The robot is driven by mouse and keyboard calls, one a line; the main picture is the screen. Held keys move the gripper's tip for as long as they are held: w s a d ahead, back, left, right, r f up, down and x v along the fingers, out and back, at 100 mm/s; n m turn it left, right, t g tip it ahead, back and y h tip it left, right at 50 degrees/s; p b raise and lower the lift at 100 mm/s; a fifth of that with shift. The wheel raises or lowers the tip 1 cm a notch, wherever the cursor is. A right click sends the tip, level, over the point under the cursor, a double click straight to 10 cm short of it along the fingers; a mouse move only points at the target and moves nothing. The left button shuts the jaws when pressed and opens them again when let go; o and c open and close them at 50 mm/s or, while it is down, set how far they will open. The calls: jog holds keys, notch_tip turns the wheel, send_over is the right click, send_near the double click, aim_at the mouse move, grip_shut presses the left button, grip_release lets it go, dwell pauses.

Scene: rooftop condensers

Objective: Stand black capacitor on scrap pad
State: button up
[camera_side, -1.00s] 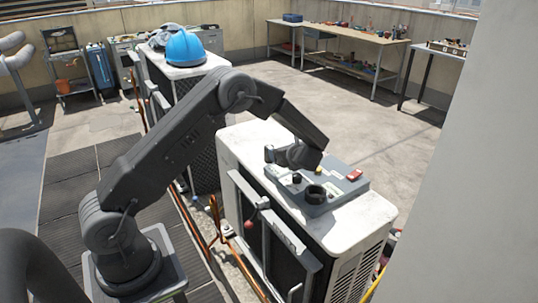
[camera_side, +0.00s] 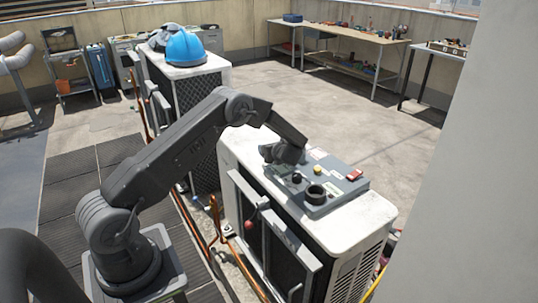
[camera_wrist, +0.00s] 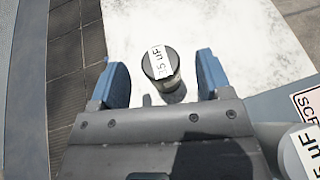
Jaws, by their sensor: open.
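In the wrist view, a dark cylindrical capacitor (camera_wrist: 167,79) with a white label reading "35 uF" on its top stands upright on the white top of the condenser (camera_wrist: 245,25). My gripper (camera_wrist: 162,60) is open, with one blue finger on each side of the capacitor and a gap on both sides. A pad lettered "SCR" (camera_wrist: 307,103) shows at the right edge, partly cut off. In the side view my gripper (camera_side: 270,154) is low over the far-left part of the condenser top. The capacitor between the fingers cannot be made out there.
A grey box (camera_side: 342,187) with a red switch (camera_side: 354,175), a black knob (camera_side: 297,178) and a black ring-shaped holder (camera_side: 316,193) lies right of my gripper. Another white-labelled cylinder (camera_wrist: 302,152) shows at the wrist view's lower right. A second condenser with a blue helmet (camera_side: 184,47) stands behind.

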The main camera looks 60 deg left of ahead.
jog(key=shift+x, duration=1.25)
jog(key=shift+r, duration=0.1)
jog(key=c, duration=1.1)
jog(key=shift+r, duration=0.4)
jog(key=r, duration=0.4)
jog(key=shift+s+a, duration=0.2)
jog(key=shift+s, duration=0.05)
jog(key=s+a+r, duration=0.5)
jog(key=s+r, duration=0.1)
jog(key=s, duration=0.3)
jog(key=w+d+r+m+t+h, duration=0.15)
jog(key=w+d, duration=0.25)
jog(key=w, duration=0.4)
jog(key=w+d+r+m+t, duration=0.2)
jog(key=w+d+m+t, duration=0.1)
jog(key=w, duration=0.5)
send_over(317, 153)
jog(key=shift+f, duration=5.25)
